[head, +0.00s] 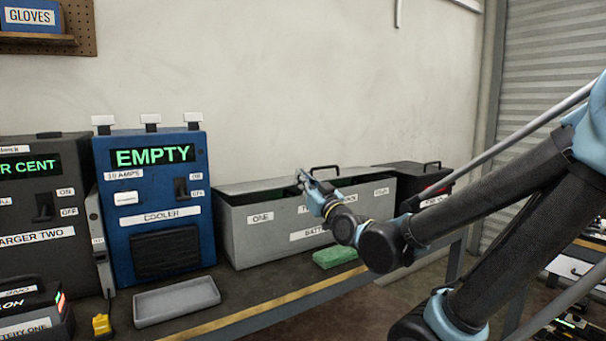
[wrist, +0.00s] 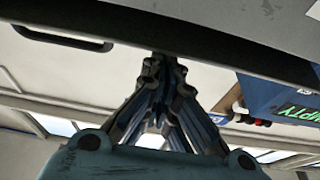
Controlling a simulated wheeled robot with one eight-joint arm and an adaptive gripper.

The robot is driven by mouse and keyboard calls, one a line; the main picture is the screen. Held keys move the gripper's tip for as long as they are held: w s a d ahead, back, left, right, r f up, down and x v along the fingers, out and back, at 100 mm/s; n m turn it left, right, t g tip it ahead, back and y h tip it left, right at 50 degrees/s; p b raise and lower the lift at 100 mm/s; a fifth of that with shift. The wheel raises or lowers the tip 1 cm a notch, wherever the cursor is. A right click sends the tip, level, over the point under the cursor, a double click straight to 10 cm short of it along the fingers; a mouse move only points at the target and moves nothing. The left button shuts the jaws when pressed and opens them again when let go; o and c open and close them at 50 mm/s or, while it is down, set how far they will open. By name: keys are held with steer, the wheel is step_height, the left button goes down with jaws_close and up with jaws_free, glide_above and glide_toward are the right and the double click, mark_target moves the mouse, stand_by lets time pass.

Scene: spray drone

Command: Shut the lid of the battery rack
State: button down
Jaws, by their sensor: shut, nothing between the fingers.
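The battery rack (head: 275,236) is a long grey box with white labels, standing on the bench against the wall. Its lid (head: 255,184) lies low over the box, and a dark strip shows between it and the top of the front wall. I cannot tell exactly how far the lid is ajar. A black handle (head: 324,168) stands at the top of the rack; a black handle also shows in the wrist view (wrist: 65,40). My gripper (head: 301,174) is shut and empty at the rack's front top edge. In the wrist view its fingertips (wrist: 162,58) meet a dark edge; contact is unclear.
A blue cooler unit reading EMPTY (head: 152,158) stands left of the rack. A grey tray (head: 176,299) and a green sponge-like block (head: 335,256) lie on the bench in front. A dark case (head: 412,180) stands right of the rack. Chargers crowd the far left.

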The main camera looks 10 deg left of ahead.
steer(key=shift+s+d+f, duration=0.1)
steer(key=shift+s+f, duration=0.1)
steer(key=shift+f, duration=0.55)
